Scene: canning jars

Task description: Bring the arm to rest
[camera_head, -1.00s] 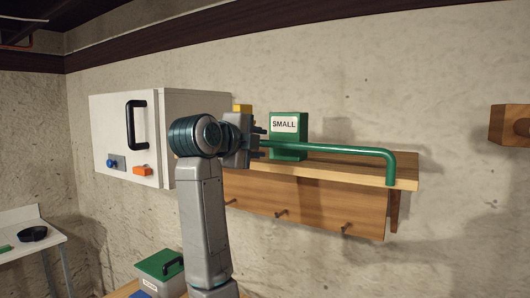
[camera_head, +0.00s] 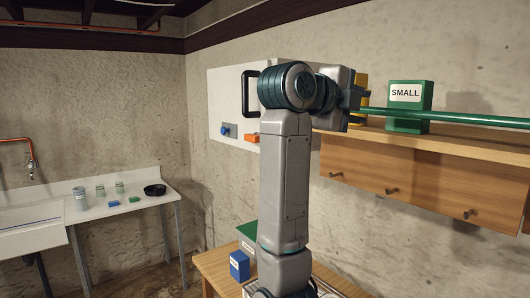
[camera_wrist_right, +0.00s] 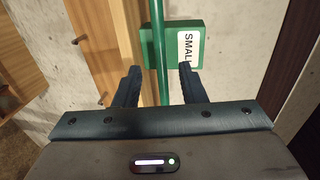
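My right gripper (camera_head: 364,104) is at the left end of the visible green rod (camera_head: 450,117), in front of the wooden shelf. In the right wrist view my right gripper (camera_wrist_right: 160,70) has its two dark fingers apart. The green rod (camera_wrist_right: 158,40) runs between them in the picture, with a gap on each side. I cannot tell how deep it lies between them. A green box labelled SMALL (camera_head: 410,118) stands on the shelf and also shows beyond the fingertips (camera_wrist_right: 170,30). My left gripper is not in view.
A white cabinet (camera_head: 224,90) with a black handle hangs behind my right arm. The wooden shelf (camera_head: 460,146) has pegs below. A wooden table (camera_head: 213,265) holds a blue box (camera_head: 239,265). A white bench (camera_head: 145,199) with jars and a black pan stands left.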

